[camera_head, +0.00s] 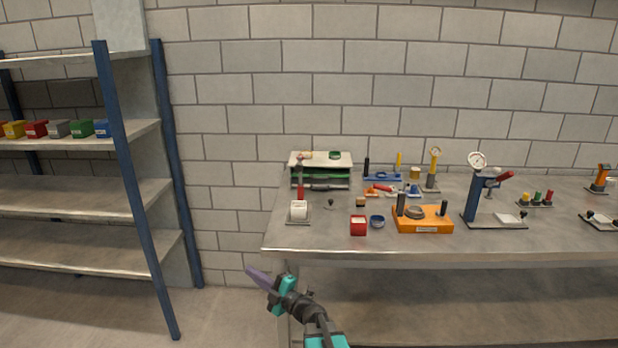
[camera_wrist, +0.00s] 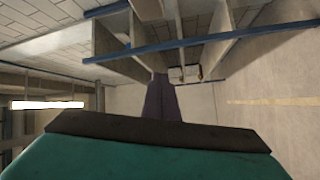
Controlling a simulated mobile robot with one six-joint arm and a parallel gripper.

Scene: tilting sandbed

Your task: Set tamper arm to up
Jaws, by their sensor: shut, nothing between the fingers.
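I cannot tell for sure which device carries the tamper arm. An orange base (camera_head: 428,220) on the workbench (camera_head: 330,241) has a round metal piece and two dark upright posts. A blue press-like stand (camera_head: 472,200) to its right has a dial gauge and a red lever tilted up to the right. My gripper (camera_head: 256,274) is shut and empty, in front of and below the bench's left corner, touching none of these. Its purple fingers (camera_wrist: 160,98) are together in the wrist view.
A small rack (camera_head: 320,170) stands at the back left. A blue-post shelf (camera_head: 140,190) stands left. Floor shows between shelf and bench.

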